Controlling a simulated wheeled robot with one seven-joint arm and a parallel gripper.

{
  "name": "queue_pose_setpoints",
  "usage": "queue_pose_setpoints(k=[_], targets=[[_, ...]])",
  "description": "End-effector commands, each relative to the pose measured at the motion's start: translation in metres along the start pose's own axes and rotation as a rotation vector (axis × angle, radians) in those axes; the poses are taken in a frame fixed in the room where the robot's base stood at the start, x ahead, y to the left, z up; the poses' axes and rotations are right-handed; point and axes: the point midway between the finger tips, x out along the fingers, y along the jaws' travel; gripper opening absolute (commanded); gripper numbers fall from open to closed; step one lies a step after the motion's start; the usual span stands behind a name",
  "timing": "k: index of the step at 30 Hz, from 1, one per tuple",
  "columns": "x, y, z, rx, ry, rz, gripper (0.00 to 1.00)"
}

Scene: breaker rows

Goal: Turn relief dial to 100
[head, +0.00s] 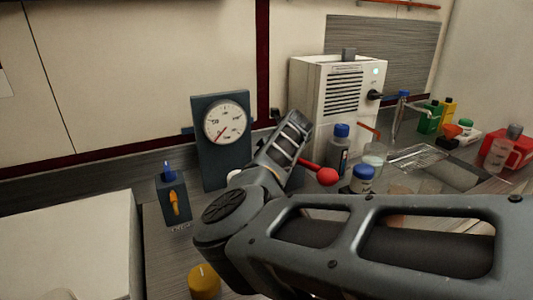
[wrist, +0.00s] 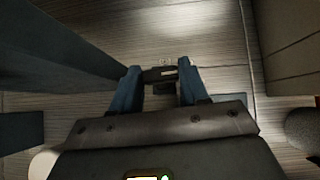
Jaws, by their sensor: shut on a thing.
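In the wrist view, my gripper (wrist: 160,84) has its two blue fingers on either side of a small dark knob (wrist: 160,74) with a pale mark, apparently the relief dial. The fingers are closed on it. The knob's scale is too small to read. In the head view, my arm covers the gripper and the knob. A round white gauge (head: 227,121) sits on a dark blue upright stand (head: 213,172) behind my arm. Its red needle points to the lower left; its numbers are not clearly readable.
A small block with an orange handle (head: 174,202) stands left of the gauge. A white vented box (head: 340,98) stands to the right, with a red ball lever (head: 327,176) near my arm. Bottles (head: 341,148) and jars (head: 363,179) crowd the right. A yellow cylinder (head: 204,281) is in front.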

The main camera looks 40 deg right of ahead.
Motion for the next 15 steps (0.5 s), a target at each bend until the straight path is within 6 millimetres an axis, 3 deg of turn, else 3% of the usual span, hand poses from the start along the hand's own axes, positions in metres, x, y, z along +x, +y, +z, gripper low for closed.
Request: queue_pose_setpoints(k=[6, 15], targets=[[-0.0013, -0.0038, 0.0012, -0.118, 0.001, 0.117, 0.14], [-0.0003, -0.0020, 0.0006, -0.140, -0.002, 0.139, 0.14]])
